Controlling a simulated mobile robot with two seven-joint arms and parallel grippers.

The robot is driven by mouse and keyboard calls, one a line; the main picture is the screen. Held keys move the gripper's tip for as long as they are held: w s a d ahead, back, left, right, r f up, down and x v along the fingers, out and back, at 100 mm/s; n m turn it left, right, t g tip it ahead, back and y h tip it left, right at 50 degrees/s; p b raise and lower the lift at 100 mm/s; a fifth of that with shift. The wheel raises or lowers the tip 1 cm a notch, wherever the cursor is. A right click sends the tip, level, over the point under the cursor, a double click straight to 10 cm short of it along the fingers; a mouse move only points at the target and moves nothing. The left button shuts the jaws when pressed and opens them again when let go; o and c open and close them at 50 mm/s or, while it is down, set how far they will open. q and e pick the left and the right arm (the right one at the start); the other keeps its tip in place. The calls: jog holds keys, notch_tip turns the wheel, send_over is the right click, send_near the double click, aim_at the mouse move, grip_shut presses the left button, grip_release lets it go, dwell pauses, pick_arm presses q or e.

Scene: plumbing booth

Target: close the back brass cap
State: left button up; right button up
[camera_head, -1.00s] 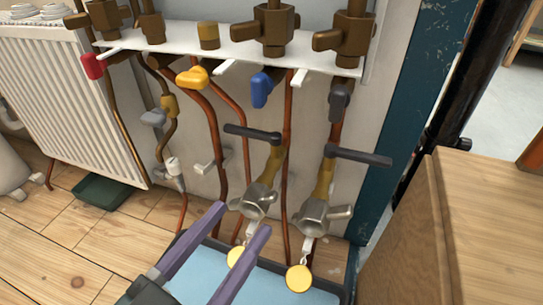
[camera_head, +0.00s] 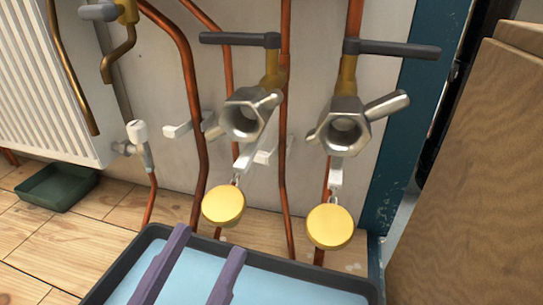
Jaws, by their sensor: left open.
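Two round yellow brass caps hang on short links below two silver valve outlets. The left cap (camera_head: 223,205) sits a little higher in the picture than the right cap (camera_head: 330,227); I cannot tell for sure which is the back one. The left outlet (camera_head: 243,117) and the right outlet (camera_head: 343,128) both face me with open mouths, and neither cap covers one. My left gripper (camera_head: 209,240) comes in from the bottom with two purple fingers, spread apart and empty, over the blue tray and below the left cap. My right gripper is out of view.
A dark-rimmed tray with a light blue inside (camera_head: 285,286) lies below the caps. Dark lever handles (camera_head: 240,39) sit above the outlets. Copper pipes (camera_head: 196,130) run down the wall behind. A wooden cabinet (camera_head: 470,180) stands at the right, a white radiator (camera_head: 45,90) at the left.

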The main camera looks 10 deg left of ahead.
aim_at(226, 205)
pick_arm(q)
jog(key=b+x, duration=0.1)
jog(key=x, duration=0.5)
jog(key=shift+f, duration=0.1)
grip_shut()
dwell(0.3)
